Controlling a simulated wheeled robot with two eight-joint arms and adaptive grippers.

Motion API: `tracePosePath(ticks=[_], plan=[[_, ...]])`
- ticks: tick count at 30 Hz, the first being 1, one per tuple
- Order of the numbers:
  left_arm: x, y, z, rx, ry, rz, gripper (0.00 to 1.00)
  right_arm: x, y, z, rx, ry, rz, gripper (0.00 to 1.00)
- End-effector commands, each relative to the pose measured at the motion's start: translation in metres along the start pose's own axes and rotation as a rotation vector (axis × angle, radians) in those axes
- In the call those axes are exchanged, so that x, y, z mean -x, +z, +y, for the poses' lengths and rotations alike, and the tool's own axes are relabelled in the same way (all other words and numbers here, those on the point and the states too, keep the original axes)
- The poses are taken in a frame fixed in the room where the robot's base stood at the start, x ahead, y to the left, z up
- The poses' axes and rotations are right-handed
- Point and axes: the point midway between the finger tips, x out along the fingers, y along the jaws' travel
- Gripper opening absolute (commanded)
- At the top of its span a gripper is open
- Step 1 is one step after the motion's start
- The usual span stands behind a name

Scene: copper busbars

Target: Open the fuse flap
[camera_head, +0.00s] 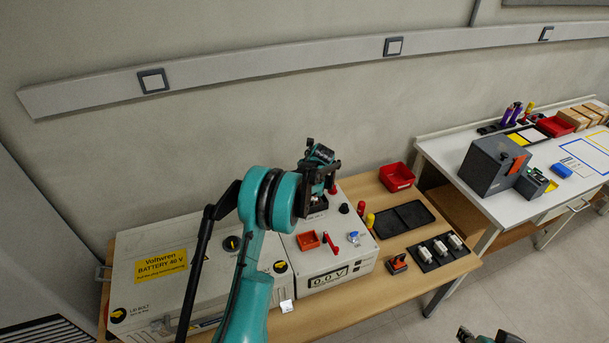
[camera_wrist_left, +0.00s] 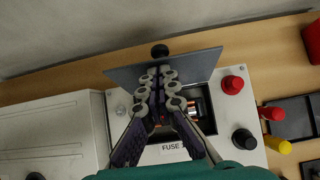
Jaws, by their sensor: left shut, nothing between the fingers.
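The fuse flap (camera_wrist_left: 205,62) is a dark grey plate in the left wrist view. It appears raised at the far side of a dark opening marked FUSE (camera_wrist_left: 172,147). A fuse-like part with a copper-coloured patch (camera_wrist_left: 197,106) shows inside the opening. My left gripper (camera_wrist_left: 160,72) is shut and empty, with its fingertips in front of the flap; I cannot tell whether they touch it. In the head view my left gripper (camera_head: 318,178) is over the back of the white device (camera_head: 340,255) and hides the flap. Part of my right gripper (camera_head: 488,336) shows at the bottom edge.
A battery case (camera_head: 150,245) stands left of the device. Red and black terminals (camera_wrist_left: 232,84) sit beside the opening. A red bin (camera_head: 397,177), a black tray (camera_head: 403,217) and a module board (camera_head: 436,252) lie to the right. A white table (camera_head: 520,215) stands further right.

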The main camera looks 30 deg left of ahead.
Motion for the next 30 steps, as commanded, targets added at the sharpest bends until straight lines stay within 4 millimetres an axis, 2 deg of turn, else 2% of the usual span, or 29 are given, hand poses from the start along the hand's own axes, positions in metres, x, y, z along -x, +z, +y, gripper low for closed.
tracePosePath(ticks=[14, 26, 30], plan=[[-0.008, 0.0099, -0.0003, -0.001, 0.0, -0.003, 0.0, -0.0008, 0.0006, 0.0, 0.0, 0.0, 0.0, 0.4], [-0.0079, 0.0099, -0.0003, 0.0, 0.0, -0.003, 0.0, -0.0008, 0.0005, 0.0, 0.0, 0.0, 0.0, 0.4], [-0.0025, 0.0073, -0.0042, 0.0, -0.001, -0.002, 0.0, -0.0002, 0.0001, 0.0, 0.0, 0.0, 0.0, 0.4]])
